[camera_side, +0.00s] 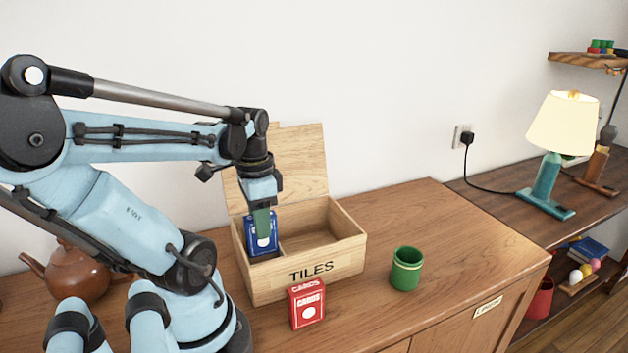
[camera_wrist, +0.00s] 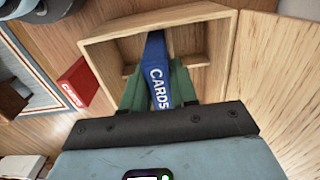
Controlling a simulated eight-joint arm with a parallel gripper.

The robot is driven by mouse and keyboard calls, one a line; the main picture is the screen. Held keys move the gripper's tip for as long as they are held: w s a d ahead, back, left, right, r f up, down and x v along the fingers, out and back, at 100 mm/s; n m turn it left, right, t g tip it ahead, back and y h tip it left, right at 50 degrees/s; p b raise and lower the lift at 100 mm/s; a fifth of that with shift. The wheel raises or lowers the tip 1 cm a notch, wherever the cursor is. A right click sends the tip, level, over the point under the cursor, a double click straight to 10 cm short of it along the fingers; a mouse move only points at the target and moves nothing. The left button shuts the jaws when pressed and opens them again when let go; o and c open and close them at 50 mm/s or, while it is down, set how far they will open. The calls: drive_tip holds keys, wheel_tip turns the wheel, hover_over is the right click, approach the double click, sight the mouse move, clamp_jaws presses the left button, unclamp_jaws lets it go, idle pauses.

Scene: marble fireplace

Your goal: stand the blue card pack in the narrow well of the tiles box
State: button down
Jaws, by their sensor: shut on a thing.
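The wooden tiles box (camera_side: 262,288) stands on the cabinet top with its lid (camera_side: 298,165) open at the back. A divider inside sets off a narrow well at the left from a wider, empty-looking compartment (camera_side: 312,232). My gripper (camera_side: 262,222) points down over the narrow well, its green fingers shut on the blue card pack (camera_side: 273,231). The pack is upright, its lower part behind the box's front wall. In the wrist view the pack (camera_wrist: 156,72) sits between both fingers, inside the box outline (camera_wrist: 98,50). I cannot tell whether it touches the well floor.
A red card pack (camera_side: 307,306) stands in front of the box, and a green cup (camera_side: 405,270) is to its right. A brown teapot (camera_side: 75,272) is at the left behind my arm. A lit lamp (camera_side: 560,130) stands farther right. The cabinet top right of the cup is clear.

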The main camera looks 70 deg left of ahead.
sight(263, 252)
drive_tip(key=shift+f, duration=1.9)
idle(0.8)
drive_tip(key=shift+f, duration=0.3)
drive_tip(key=c, duration=0.8)
unclamp_jaws()
drive_tip(key=shift+r, duration=4.5)
